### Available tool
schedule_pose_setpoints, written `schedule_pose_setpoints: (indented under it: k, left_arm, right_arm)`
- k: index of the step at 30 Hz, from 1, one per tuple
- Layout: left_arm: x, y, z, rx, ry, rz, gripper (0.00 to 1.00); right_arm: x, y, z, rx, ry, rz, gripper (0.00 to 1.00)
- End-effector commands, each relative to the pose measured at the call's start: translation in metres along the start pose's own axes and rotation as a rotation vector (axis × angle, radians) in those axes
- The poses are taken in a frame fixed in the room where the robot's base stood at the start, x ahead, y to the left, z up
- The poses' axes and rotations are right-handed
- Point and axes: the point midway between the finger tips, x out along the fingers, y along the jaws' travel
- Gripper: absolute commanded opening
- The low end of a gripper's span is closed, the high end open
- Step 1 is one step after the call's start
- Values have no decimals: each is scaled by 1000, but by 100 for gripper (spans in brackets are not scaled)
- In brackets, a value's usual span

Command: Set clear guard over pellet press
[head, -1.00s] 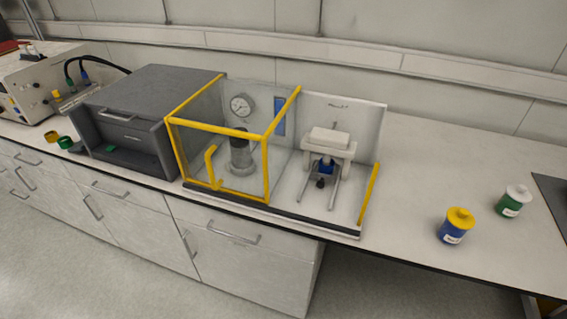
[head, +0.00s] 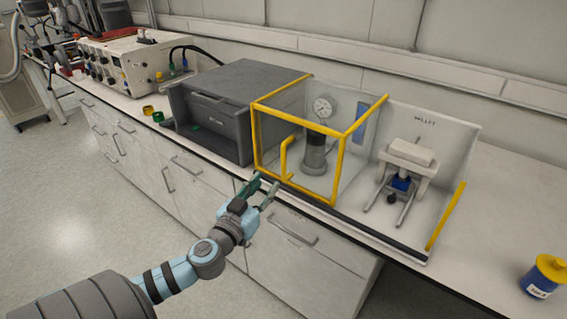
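The clear guard (head: 297,118), a see-through box with yellow edges and a yellow handle (head: 285,158), stands at the left part of the press station. It is around a pressure gauge (head: 324,107) and a grey cylinder (head: 315,153). The pellet press (head: 407,158), white with a blue part and metal rods, stands uncovered to the right, in front of a panel marked "PELLET". My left gripper (head: 262,186) is open and empty, in front of the bench edge, below and left of the handle. My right gripper is not in view.
A dark grey cabinet (head: 222,108) stands left of the guard. Beyond it are yellow and green caps and a white instrument (head: 125,62). A yellow upright bar (head: 446,216) edges the station's right side. A blue jar with yellow lid (head: 544,275) stands at right.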

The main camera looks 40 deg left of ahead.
Motion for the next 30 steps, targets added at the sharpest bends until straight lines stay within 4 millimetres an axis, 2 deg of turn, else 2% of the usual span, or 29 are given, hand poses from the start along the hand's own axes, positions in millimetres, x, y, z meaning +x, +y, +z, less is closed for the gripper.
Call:
schedule_pose_setpoints:
  k: [6,12,16,24,30]
  left_arm:
    - [64,-1,-6,-6,1,-6,33]
    - [106,-1,-2,-1,-1,-4,33]
    - [118,0,-1,-1,-1,-1,33]
    - [120,0,0,0,-2,0,33]
    - [120,0,0,0,-2,-1,1]
  right_arm:
    - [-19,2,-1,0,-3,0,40]
    - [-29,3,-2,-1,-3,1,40]
    - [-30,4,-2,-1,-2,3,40]
    - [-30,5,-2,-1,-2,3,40]
    - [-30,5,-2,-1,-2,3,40]
